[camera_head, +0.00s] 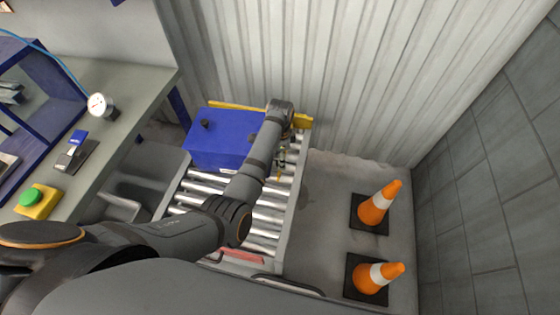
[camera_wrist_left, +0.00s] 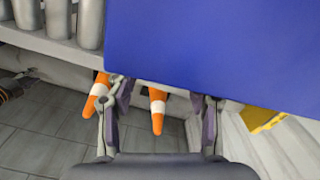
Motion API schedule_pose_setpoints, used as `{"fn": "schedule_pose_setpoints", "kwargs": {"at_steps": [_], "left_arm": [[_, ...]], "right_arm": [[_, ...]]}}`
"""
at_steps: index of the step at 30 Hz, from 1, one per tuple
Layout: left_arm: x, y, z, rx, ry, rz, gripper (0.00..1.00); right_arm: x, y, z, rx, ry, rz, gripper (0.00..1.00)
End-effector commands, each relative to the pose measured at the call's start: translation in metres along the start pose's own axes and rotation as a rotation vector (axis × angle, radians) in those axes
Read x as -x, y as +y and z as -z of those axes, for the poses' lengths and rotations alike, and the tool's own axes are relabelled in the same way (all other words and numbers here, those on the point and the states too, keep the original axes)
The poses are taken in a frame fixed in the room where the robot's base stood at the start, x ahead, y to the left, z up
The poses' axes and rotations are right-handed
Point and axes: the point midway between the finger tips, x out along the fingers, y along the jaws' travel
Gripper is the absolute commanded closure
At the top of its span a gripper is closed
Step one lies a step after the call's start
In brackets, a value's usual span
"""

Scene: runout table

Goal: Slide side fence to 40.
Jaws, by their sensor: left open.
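A large blue box-shaped body (camera_head: 222,138) with dark knobs stands over the far part of the roller table (camera_head: 262,240). In the left wrist view a flat blue face (camera_wrist_left: 215,50) fills the upper right. A yellow bar (camera_head: 232,106) runs along the far end. I cannot tell for sure which part is the side fence, and no scale number is readable. My left gripper (camera_head: 281,164) is by the table's right side, just right of the blue body, partly hidden by my arm. In the left wrist view its fingers (camera_wrist_left: 162,95) are apart with nothing held between them. My right gripper is not in view.
Two orange cones (camera_head: 377,204) (camera_head: 377,278) stand on the floor to the right. A ribbed wall (camera_head: 350,80) rises behind. A grey bench (camera_head: 120,80) with a gauge (camera_head: 101,105) and a green button (camera_head: 31,197) is at left. Floor right of the rollers is otherwise clear.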

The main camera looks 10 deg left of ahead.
Motion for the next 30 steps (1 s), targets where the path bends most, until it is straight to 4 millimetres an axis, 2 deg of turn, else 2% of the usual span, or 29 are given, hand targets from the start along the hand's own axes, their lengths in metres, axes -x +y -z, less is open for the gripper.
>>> {"fn": "schedule_pose_setpoints", "kwargs": {"at_steps": [3,6,15,27,30], "left_arm": [[-0.019,0.000,0.000,-0.001,0.000,-0.001,0.48],[-0.027,0.000,0.000,-0.001,0.001,0.000,0.48],[-0.030,-0.001,0.000,0.000,0.001,0.001,0.48],[-0.030,0.000,0.000,0.000,0.001,0.001,1.00],[-0.030,0.000,0.000,0.000,0.001,0.001,1.00]], "right_arm": [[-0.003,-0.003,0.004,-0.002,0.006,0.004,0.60],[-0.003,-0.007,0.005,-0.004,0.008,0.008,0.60],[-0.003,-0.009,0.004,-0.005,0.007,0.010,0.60],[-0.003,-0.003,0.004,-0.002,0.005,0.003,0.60],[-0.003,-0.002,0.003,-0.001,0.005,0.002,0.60]]}}
